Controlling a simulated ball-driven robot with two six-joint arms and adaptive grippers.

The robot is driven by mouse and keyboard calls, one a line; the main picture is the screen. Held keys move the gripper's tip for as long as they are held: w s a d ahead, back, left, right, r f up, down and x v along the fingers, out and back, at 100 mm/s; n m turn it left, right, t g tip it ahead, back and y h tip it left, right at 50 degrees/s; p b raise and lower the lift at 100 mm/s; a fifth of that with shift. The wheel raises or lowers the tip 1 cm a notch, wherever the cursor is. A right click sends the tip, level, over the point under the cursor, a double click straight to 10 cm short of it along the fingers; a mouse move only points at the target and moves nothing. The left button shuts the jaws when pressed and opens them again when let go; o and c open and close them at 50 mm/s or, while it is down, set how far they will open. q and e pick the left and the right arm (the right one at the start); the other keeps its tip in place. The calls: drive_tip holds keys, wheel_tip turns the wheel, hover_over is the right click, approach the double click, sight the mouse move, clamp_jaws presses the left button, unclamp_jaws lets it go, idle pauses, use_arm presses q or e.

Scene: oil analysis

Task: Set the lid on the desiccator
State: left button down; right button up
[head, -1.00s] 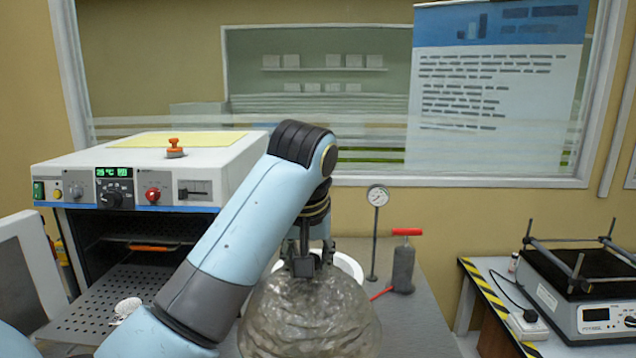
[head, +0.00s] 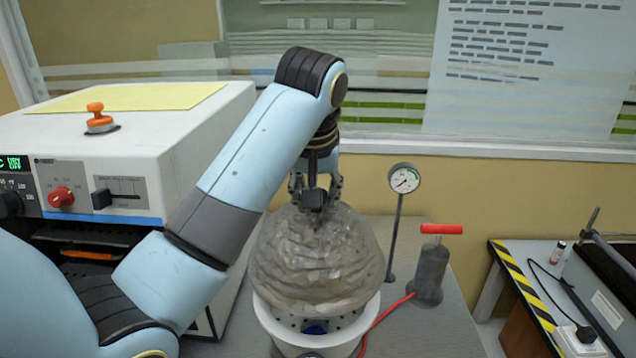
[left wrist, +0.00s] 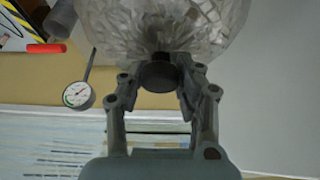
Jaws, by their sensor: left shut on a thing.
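The lid (head: 315,262) is a clear, wavy glass dome with a dark knob on top. My left gripper (head: 313,200) is shut on that knob from above. The left wrist view shows the gripper (left wrist: 160,78) with its fingers on both sides of the knob and the glass lid (left wrist: 165,25) beyond it. The desiccator (head: 290,335) is a white round vessel with a perforated plate and something blue inside. The lid hangs over it, toward its back part. The front of the opening shows below the lid. I cannot tell whether the lid touches the rim. My right gripper is not seen.
A pressure gauge (head: 404,178) on a thin post and a grey hand pump (head: 430,272) with a red handle stand right of the desiccator. A red hose runs from the pump toward it. A white oven (head: 150,130) stands at left. Bare bench (head: 440,330) lies at front right.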

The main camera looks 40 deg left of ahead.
sight(316, 214)
use_arm(q)
drive_tip(key=shift+s+d+f, duration=0.1)
drive_tip(key=shift+s+f, duration=0.05)
drive_tip(key=shift+f, duration=3)
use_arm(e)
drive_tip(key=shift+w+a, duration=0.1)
use_arm(q)
drive_tip(key=shift+f, duration=0.55)
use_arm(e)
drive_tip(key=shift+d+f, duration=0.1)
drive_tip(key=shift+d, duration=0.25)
use_arm(q)
drive_tip(key=c, duration=0.9)
unclamp_jaws()
drive_tip(key=shift+o, duration=0.3)
drive_tip(key=shift+f, duration=0.15)
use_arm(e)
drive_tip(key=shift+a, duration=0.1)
